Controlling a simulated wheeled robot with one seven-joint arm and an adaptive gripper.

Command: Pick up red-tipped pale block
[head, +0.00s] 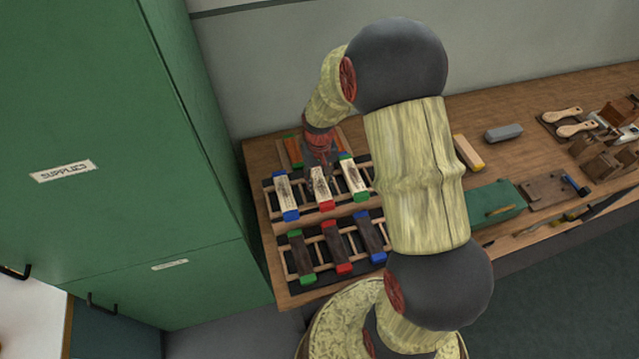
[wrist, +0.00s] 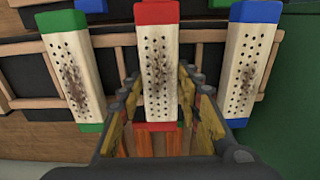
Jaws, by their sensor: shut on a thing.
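The red-tipped pale block (head: 321,188) lies in the back row of a dark rack, between two other pale blocks. In the wrist view it (wrist: 158,70) has red ends, rows of small dark holes and a brown smudge. My gripper (head: 319,163) is at its far end, pointing down. In the wrist view the fingers of my gripper (wrist: 160,88) stand on either side of the block, shut on it. The block looks level with its neighbours; I cannot tell whether it is lifted. Its far end is partly hidden by the gripper in the head view.
Dark blocks (head: 336,248) fill the front row. Orange-brown blocks (wrist: 142,143) lie behind. A green cabinet (head: 120,150) stands left; a wall is behind.

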